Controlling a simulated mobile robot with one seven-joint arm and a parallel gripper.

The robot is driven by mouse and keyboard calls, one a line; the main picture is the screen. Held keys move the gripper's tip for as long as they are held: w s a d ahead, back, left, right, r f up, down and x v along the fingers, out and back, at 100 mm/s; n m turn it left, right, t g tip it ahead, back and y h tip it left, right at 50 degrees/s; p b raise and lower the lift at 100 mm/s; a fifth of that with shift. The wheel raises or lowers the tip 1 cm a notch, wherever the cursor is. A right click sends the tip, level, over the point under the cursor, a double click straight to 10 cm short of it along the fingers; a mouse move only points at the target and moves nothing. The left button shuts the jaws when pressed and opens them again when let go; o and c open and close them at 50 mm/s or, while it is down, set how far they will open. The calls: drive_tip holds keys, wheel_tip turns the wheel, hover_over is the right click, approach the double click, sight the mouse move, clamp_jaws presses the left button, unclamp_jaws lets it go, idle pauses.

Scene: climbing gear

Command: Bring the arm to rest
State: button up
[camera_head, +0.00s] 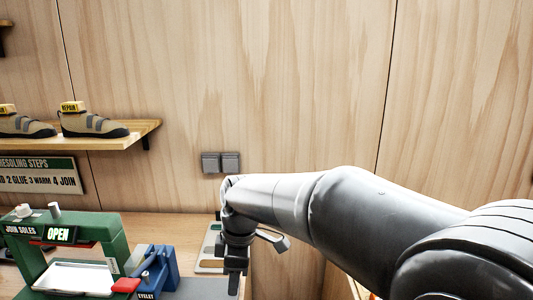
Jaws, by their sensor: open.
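My arm reaches in from the lower right, and my gripper (234,285) hangs at its end, pointing down, at the right end of the workbench. It is open. Its fingertips are small and partly cut by the dark parts around them, and I see nothing held between them. A green press (112,242) labelled "JOIN SOLES" with a lit "OPEN" sign stands on the bench to its left. A blue device (165,268) labelled "EYELET" stands between the press and my gripper.
A wooden shelf (140,134) with two tan shoes (92,123) tagged "REPAIR" is on the wall at upper left. A "RESOLING STEPS" sign (40,174) hangs below it. A pale tray-like item (208,262) lies just behind my gripper. The wall above my arm is clear.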

drive_tip(key=s+d+r+m+t, duration=0.1)
drive_tip(key=s+d+m+t, duration=0.1)
drive_tip(key=s+d+m, duration=0.5)
drive_tip(key=s+d+r+m+t+h, duration=0.1)
drive_tip(key=s+d+r+m+t, duration=0.1)
drive_tip(key=s+d+m, duration=0.6)
drive_tip(key=d+m+t, duration=0.1)
drive_tip(key=d+m, duration=0.2)
drive_tip(key=d, duration=0.4)
drive_tip(key=shift+s+d+m+h, duration=0.2)
drive_tip(key=shift+s+m+h, duration=0.1)
drive_tip(key=shift+m, duration=0.1)
